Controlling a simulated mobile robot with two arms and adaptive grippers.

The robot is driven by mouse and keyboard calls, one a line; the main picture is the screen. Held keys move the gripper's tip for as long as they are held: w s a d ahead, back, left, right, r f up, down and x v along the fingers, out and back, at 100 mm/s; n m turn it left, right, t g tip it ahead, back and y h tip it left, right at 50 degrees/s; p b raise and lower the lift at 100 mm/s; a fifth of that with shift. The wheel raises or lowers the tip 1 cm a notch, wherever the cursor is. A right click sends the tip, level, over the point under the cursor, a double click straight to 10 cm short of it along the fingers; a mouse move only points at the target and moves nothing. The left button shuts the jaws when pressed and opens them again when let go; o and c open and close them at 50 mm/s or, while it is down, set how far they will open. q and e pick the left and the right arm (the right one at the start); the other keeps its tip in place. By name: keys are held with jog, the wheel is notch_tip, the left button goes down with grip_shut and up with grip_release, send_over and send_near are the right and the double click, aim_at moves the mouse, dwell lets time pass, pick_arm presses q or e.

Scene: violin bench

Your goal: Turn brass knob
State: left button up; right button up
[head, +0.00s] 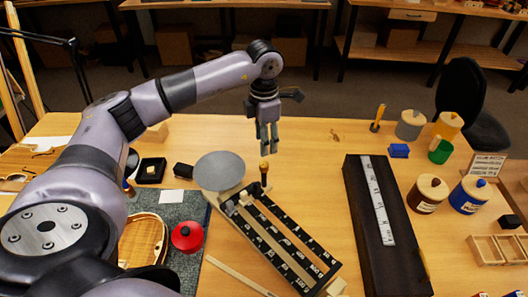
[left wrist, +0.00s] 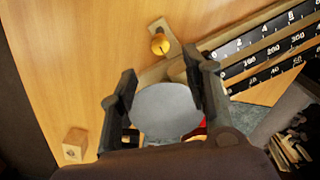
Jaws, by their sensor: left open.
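A small round brass knob (head: 264,163) tops a short post at the far end of the balance scale (head: 275,236), beside its grey round pan (head: 219,170). In the left wrist view the knob (left wrist: 160,44) sits on a small wooden piece near the scale's end, just beyond the fingertips. My left gripper (head: 267,146) is open and empty, pointing down above the knob in the head view, with no visible contact. The grey pan (left wrist: 166,110) shows between its fingers (left wrist: 160,64) in the wrist view. My right gripper is in neither view.
Black number strips run along the scale's beams. A dark board with a white ruler strip (head: 376,200) lies to the right. A red lidded pot (head: 187,237) stands left, on a grey mat. Jars (head: 428,194) stand far right. Table behind the scale is mostly clear.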

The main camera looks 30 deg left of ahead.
pick_arm(q)
jog(key=shift+r, duration=1.45)
jog(key=shift+r, duration=0.1)
